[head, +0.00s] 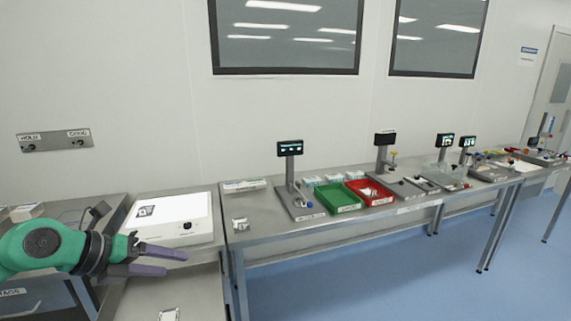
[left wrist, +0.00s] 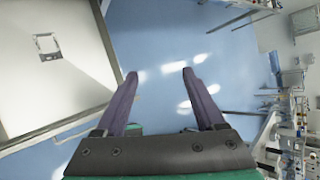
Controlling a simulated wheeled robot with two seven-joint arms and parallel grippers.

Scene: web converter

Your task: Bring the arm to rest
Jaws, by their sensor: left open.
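My left gripper (head: 172,262) comes in from the left in the head view, on a green arm with purple fingers. It is open and empty, in front of a white box-shaped device (head: 170,215) on the steel table. In the left wrist view its two fingers (left wrist: 158,78) stand apart with only blue floor between them. My right gripper is not in view.
A long steel bench (head: 290,239) runs to the right with a green tray (head: 340,211), a red tray (head: 384,202) and several small screens on stands. A small item (head: 169,314) lies on the lower steel surface. Blue floor (head: 350,283) is clear in front.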

